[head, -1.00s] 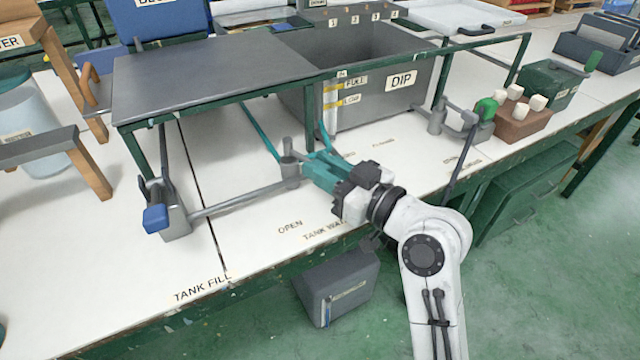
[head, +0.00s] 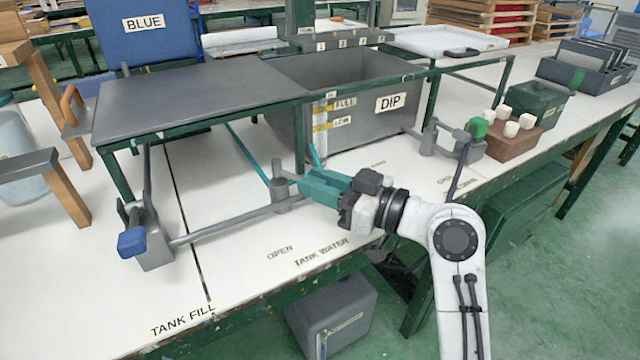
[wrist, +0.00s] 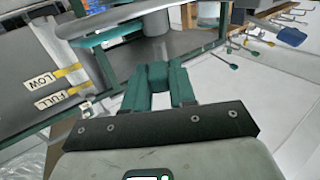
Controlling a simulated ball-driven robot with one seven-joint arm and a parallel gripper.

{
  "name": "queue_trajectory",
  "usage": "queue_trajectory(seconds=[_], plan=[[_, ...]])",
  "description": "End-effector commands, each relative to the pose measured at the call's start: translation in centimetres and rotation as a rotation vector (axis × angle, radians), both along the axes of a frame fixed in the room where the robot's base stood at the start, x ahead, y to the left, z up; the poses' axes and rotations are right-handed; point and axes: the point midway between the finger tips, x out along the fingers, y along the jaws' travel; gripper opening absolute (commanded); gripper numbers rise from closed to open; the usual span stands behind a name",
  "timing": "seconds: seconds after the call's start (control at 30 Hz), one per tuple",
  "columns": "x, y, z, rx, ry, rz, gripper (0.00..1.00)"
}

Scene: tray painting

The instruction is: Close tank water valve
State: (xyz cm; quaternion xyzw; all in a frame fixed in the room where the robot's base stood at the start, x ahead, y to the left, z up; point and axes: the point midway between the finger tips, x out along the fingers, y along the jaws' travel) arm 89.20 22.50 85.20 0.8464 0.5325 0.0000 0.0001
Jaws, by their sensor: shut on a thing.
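The tank water valve (head: 281,192) is a grey post on the pipe in front of the dip tank (head: 372,118). Its handle is mostly hidden by my gripper. My gripper (head: 308,184), with teal fingers, is shut on the handle just right of the post, low over the white bench. In the wrist view the teal fingers (wrist: 159,85) are close together around a teal-looking part; its shape is hard to tell. The OPEN label (head: 280,253) lies in front of the valve, and the TANK WATER label (head: 321,252) lies to its right.
A tank fill valve with a blue handle (head: 132,242) stands at left. Another valve with a green knob (head: 477,127) is at right, beside a brown block (head: 513,138) with white pegs. The green frame (head: 303,140) stands close behind my gripper.

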Motion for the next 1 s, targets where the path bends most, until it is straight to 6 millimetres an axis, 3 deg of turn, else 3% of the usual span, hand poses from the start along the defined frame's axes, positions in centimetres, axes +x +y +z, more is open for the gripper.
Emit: queue_trajectory(seconds=[0.03, 0.07, 0.27, 0.63, 1.0], plan=[[0.0, -0.1, -0.1, -0.001, 0.002, -0.002, 0.00], [0.0, -0.1, -0.1, 0.000, 0.001, -0.002, 0.28], [0.0, 0.0, -0.1, 0.000, 0.001, -0.001, 0.47], [-0.4, -0.9, 0.0, 0.000, 0.000, -0.003, 0.47], [-3.2, -7.0, 0.0, 0.000, 0.001, -0.005, 0.47]])
